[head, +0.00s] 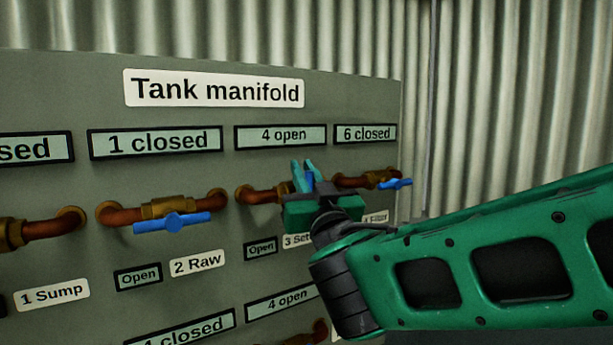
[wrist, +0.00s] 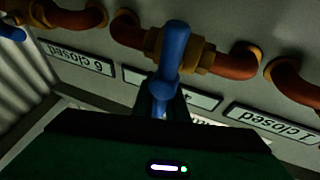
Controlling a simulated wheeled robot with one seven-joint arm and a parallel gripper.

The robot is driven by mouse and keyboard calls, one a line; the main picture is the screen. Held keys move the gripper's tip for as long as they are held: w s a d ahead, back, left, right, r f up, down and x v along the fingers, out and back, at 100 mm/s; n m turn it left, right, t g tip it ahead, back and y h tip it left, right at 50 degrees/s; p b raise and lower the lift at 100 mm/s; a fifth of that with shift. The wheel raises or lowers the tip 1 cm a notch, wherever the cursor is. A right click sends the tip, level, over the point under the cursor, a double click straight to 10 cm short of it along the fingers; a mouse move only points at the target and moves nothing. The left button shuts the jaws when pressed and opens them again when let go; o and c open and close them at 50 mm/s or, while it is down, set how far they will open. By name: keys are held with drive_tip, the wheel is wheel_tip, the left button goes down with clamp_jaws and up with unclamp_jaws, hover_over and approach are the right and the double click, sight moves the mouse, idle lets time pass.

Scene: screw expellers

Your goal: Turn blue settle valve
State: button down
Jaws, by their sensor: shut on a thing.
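The blue settle valve handle (head: 309,179) shows as a small blue piece between the fingers of my gripper (head: 304,174) in the head view. Its label, partly hidden by my arm, reads "3 Set" (head: 297,240). In the wrist view the blue handle (wrist: 173,58) stands across the copper pipe, in front of its brass body (wrist: 199,54). My gripper (wrist: 166,100) is shut on the handle's near part; the fingertips are dark and partly hidden there. The display above this valve reads "4 open" (head: 284,135).
The 2 Raw valve (head: 173,222) is to the left, its blue handle along the pipe. The 4 Filter valve (head: 395,184) is close on the right. The tank manifold panel (head: 60,110) stands before a corrugated wall (head: 500,90). A lower row of pipes is partly visible.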

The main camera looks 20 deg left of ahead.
sight(284, 184)
drive_tip(key=shift+n, duration=0.3)
drive_tip(key=shift+s+a+f+n+g+y, duration=0.4)
drive_tip(key=shift+n+g+y, duration=0.9)
drive_tip(key=shift+n, duration=1.75)
drive_tip(key=shift+s+a+f+n+g+y, duration=0.25)
drive_tip(key=shift+s+a+n+g+y, duration=0.7)
drive_tip(key=shift+n, duration=2.05)
drive_tip(key=shift+s+f+n+g+y, duration=0.3)
drive_tip(key=shift+n+g+y, duration=1.35)
drive_tip(key=shift+n, duration=1.4)
drive_tip(key=shift+f+g+h, duration=0.1)
drive_tip(key=shift+g+h, duration=0.2)
drive_tip(key=c, duration=1.7)
unclamp_jaws()
drive_tip(key=shift+c, duration=0.2)
drive_tip(key=shift+a, duration=0.1)
drive_tip(key=shift+s+n, duration=0.1)
drive_tip(key=shift+n, duration=0.2)
